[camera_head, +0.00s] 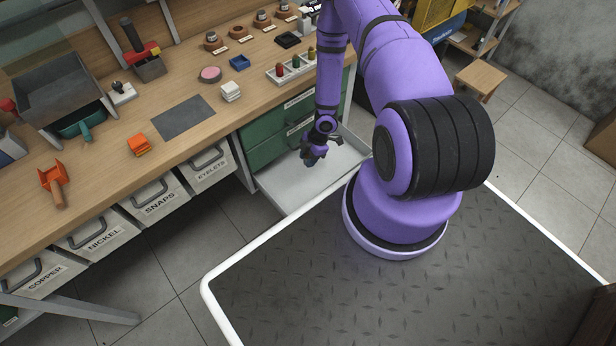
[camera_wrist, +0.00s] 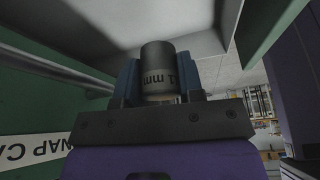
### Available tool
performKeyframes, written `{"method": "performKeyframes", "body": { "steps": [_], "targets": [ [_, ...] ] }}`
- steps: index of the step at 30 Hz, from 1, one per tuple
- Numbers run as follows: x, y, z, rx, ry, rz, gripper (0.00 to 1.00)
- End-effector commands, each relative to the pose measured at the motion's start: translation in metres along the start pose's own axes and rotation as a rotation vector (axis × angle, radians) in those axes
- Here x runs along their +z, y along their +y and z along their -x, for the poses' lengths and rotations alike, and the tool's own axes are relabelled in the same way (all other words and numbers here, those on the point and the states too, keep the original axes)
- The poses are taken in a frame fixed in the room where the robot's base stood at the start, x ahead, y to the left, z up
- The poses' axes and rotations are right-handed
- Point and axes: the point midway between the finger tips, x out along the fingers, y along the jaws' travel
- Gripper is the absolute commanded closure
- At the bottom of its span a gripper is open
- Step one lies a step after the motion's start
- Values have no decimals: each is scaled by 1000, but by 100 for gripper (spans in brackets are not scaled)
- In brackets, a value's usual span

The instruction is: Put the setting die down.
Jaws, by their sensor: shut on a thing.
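The setting die (camera_wrist: 158,70) is a dark grey cylinder with upside-down lettering that seems to read "11 mm". It stands between the blue fingers of my gripper (camera_wrist: 160,82) in the wrist view, and the gripper is shut on it. In the head view my gripper (camera_head: 312,158) points down over the open pale drawer (camera_head: 285,192) below the bench. The die cannot be made out there. How far it is from the drawer floor cannot be told.
The wrist view shows a green drawer front (camera_wrist: 40,115) with a label (camera_wrist: 35,147) partly reading "SNAP CA". The open drawer looks mostly bare.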

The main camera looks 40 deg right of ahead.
Motion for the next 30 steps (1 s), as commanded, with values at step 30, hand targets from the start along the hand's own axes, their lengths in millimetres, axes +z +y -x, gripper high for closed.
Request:
{"method": "performKeyframes", "body": {
  "steps": [30],
  "targets": [
    [51,0,-121,1,-1,-1,98]
  ]
}}
